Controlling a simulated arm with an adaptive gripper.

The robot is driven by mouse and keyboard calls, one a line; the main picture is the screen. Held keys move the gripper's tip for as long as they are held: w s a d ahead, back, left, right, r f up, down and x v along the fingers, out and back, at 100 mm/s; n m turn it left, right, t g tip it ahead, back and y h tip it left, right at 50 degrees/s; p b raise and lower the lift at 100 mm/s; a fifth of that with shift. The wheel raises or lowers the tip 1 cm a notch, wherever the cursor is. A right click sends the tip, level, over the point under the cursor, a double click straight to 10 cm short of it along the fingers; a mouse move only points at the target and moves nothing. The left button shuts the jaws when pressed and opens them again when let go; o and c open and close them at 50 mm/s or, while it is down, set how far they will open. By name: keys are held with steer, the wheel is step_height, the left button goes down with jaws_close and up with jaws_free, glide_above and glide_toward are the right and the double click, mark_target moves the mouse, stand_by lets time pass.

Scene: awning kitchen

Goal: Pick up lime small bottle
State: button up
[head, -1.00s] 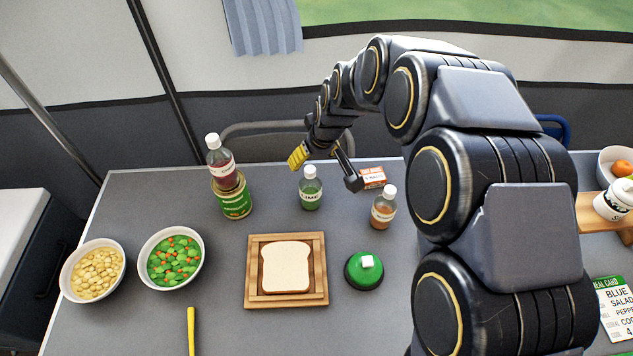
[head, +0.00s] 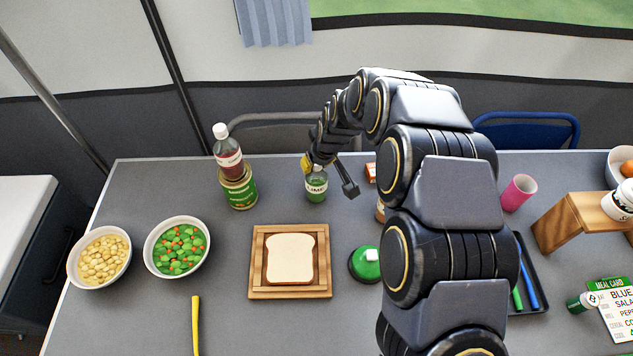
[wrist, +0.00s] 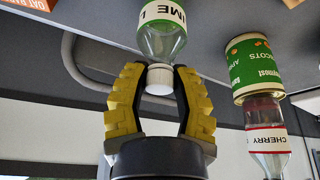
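The lime small bottle (head: 316,187) stands upright on the grey table in the head view, with green contents and a white label; my arm hides its top there. It also shows upside down in the wrist view (wrist: 162,40), with its white cap (wrist: 160,78) between the tips of my two yellow fingers. My gripper (wrist: 160,95) is open, with a gap on each side of the cap. In the head view my gripper (head: 307,165) is at the bottle's upper part.
A cherry bottle (head: 227,150) stands on a green can (head: 239,190) to the left. A wooden board with bread (head: 290,290) lies in front. Bowls (head: 98,258) are at far left.

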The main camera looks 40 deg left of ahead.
jaws_close()
steer(key=shift+r, duration=0.15)
